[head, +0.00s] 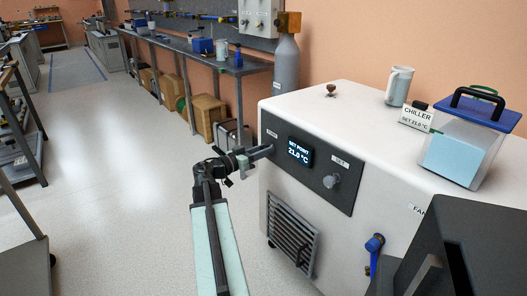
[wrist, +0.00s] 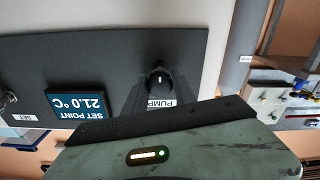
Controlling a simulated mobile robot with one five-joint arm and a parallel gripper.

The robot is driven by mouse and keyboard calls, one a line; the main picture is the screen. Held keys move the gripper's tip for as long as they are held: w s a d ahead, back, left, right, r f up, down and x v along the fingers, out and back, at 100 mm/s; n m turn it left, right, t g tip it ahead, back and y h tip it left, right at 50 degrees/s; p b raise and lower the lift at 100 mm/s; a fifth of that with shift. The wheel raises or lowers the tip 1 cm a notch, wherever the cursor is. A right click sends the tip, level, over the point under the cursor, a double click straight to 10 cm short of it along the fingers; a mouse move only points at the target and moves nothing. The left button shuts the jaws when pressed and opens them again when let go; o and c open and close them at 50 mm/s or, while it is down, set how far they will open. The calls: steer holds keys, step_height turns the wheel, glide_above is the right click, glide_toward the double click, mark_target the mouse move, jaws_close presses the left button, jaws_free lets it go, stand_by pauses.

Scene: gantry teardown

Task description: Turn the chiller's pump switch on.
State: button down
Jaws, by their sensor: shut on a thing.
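The chiller (head: 300,102) is a large white box with a dark front panel (head: 347,197). Its display (head: 300,152) reads SET POINT 21.0 °C, and the display also shows upside down in the wrist view (wrist: 78,104). The pump switch (wrist: 160,77) is a small dark knob with a pale mark, beside the PUMP label (wrist: 161,102). My gripper (head: 267,151) reaches the panel's left end from the left and hides the switch in the head view. In the wrist view my gripper (wrist: 157,91) is shut on the pump switch. Whether the switch is on cannot be told.
The SET knob (head: 331,181) is right of the display. A mug (head: 398,86), a CHILLER sign (head: 416,117) and a blue-lidded container (head: 466,150) stand on top. A grey cylinder (head: 286,65) stands behind the chiller. The floor (head: 120,150) at left is clear.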

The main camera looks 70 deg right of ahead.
steer(key=shift+n, duration=0.3)
steer(key=n, duration=0.3)
steer(key=shift+n, duration=0.4)
steer(key=n, duration=0.9)
steer(key=shift+n, duration=2.2)
steer(key=shift+a, duration=0.1)
steer(key=c, duration=1)
jaws_free()
